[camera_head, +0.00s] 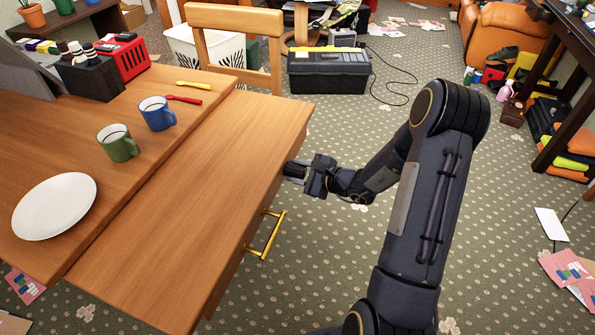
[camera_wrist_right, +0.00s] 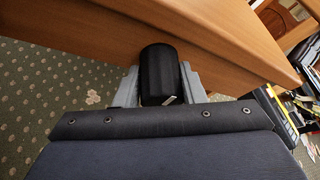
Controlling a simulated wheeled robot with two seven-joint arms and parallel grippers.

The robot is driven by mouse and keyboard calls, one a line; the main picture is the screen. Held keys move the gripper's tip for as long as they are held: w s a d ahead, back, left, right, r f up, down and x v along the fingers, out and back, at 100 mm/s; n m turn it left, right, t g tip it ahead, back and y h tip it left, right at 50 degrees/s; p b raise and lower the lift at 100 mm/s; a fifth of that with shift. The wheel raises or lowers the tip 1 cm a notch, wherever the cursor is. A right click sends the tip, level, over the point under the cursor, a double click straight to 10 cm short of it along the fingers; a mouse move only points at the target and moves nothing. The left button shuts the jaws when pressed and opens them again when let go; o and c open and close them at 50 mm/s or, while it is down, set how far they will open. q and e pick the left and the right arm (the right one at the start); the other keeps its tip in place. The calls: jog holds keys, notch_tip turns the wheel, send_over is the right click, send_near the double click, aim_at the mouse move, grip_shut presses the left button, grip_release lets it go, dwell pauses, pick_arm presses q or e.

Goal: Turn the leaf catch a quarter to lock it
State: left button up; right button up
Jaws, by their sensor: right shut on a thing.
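The leaf catch (camera_wrist_right: 158,68) is a black rounded knob with a small white mark near its lower end, under the wooden table edge in the right wrist view. My right gripper (camera_wrist_right: 158,88) has its grey fingers on both sides of the catch and is shut on it. A brass handle (camera_head: 265,238) is on the same side, nearer me. My left gripper is not in view.
On the table are a white plate (camera_head: 55,207), a green mug (camera_head: 118,143), a blue mug (camera_head: 157,114) and cutlery; the leaf is bare. A wooden chair (camera_head: 235,20) and a black toolbox (camera_head: 328,72) stand beyond. Patterned carpet right of the table is mostly clear.

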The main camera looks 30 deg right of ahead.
jog(key=shift+c, duration=0.5)
jog(key=shift+r+m+g+p, duration=0.2)
jog(key=shift+m+g+p, duration=0.35)
jog(key=shift+p, duration=0.7)
jog(key=m+g+y+p, duration=0.1)
jog(key=m+y+p, duration=0.1)
jog(key=m+p, duration=0.1)
jog(key=shift+p, duration=0.75)
jog(key=shift+d+m+g+y+p, duration=0.1)
jog(key=shift+m+g+y+p, duration=0.6)
jog(key=shift+m+p, duration=0.55)
jog(key=shift+f+m+g+y+p, duration=0.25)
jog(key=shift+m+g+y, duration=0.2)
jog(key=shift+m+y, duration=0.55)
jog(key=m+y, duration=0.1)
jog(key=m, duration=0.2)
jog(key=shift+g, duration=0.3)
jog(key=shift+r+m+y, duration=0.1)
jog(key=shift+m+y, duration=0.2)
jog(key=shift+w, duration=0.1)
